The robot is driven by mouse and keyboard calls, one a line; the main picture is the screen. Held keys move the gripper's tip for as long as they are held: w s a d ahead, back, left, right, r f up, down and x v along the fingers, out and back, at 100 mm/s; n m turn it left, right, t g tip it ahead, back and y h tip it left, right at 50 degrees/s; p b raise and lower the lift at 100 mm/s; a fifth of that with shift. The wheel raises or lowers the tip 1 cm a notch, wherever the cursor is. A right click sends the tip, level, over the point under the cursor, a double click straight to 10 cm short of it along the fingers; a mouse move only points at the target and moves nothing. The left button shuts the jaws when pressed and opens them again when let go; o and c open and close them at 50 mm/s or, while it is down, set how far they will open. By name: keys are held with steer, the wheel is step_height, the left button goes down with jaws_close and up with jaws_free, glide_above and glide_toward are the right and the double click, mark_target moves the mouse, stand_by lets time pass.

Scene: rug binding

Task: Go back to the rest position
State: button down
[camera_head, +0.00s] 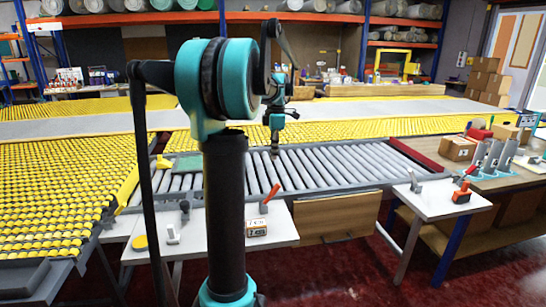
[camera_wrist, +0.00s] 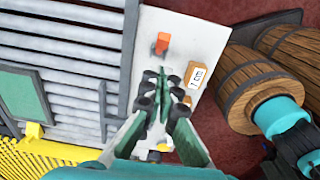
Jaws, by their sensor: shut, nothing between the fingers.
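My gripper (camera_wrist: 162,82) points down in the wrist view, its fingers close together with nothing visible between them. In the head view my gripper (camera_head: 275,148) hangs beyond my arm column, in front of the grey roller conveyor (camera_head: 345,165). The wrist view shows it above the small white side table (camera_wrist: 190,50). On that table are an orange-handled tool (camera_wrist: 162,44) and a small labelled box (camera_wrist: 196,75), both apart from the fingers. Part of the table is hidden behind the fingers.
Yellow roller beds (camera_head: 50,190) spread left and behind. A second white table (camera_head: 440,199) with an orange tool (camera_head: 462,195) stands right. Wooden barrels (camera_wrist: 250,85) lie right in the wrist view. Red floor (camera_head: 330,270) is open in front.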

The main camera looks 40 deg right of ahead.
stand_by(0.4)
steer(key=w+a+f+m+t, duration=0.15)
steer(key=a+f, duration=0.25)
steer(key=a, duration=0.5)
steer(key=w+a+f+m+h, duration=0.15)
steer(key=a+f, duration=0.25)
steer(key=a, duration=0.4)
steer(key=w+a+f+m+y, duration=0.1)
steer(key=a+f+m, duration=0.2)
steer(key=a, duration=0.6)
steer(key=s+a+f+m+t, duration=0.1)
steer(key=s+a+f+m, duration=0.2)
steer(key=a, duration=0.6)
steer(key=s+a+f+m+t, duration=0.1)
steer(key=s+a+f+m, duration=0.1)
steer(key=s+a+f, duration=0.6)
steer(key=shift+a+f+m, duration=0.3)
steer(key=shift+a+m, duration=0.1)
steer(key=shift+a, duration=0.1)
steer(key=shift+s+t, duration=0.1)
steer(key=shift+t, duration=0.15)
